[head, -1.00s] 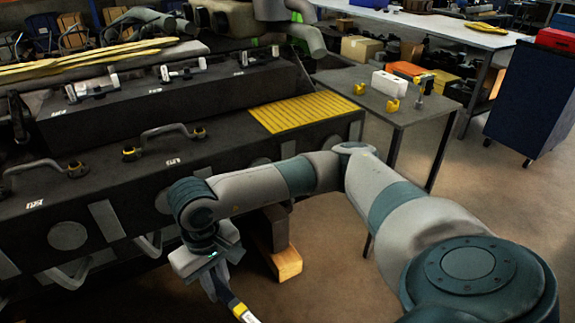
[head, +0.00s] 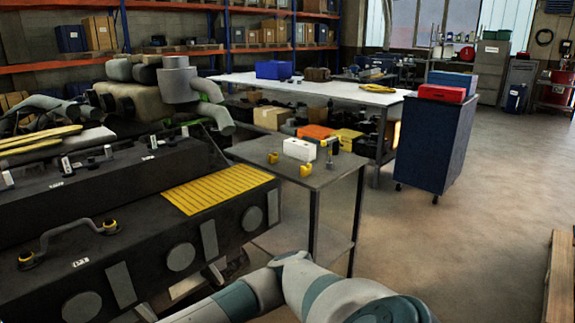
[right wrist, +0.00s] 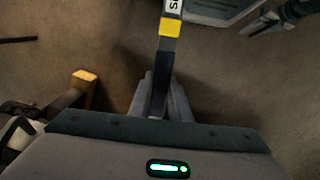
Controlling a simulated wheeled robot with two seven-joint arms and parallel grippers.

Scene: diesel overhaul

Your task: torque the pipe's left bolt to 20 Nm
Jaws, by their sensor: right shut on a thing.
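My right gripper (right wrist: 160,108) is out of the head view. In the right wrist view it is shut on a dark bar-like tool with a yellow band (right wrist: 169,28), held above the floor, apart from the engine. The tool's far end is cut off. A dark claw-like shape, seemingly my left gripper (right wrist: 265,24), is at the upper right; its opening is unclear.
A yellow ribbed plate (head: 218,188) covers the engine's near right end. A small dark table (head: 325,176) beyond it holds a white box (head: 299,149) and yellow pieces. A blue cabinet (head: 434,150) stands farther right.

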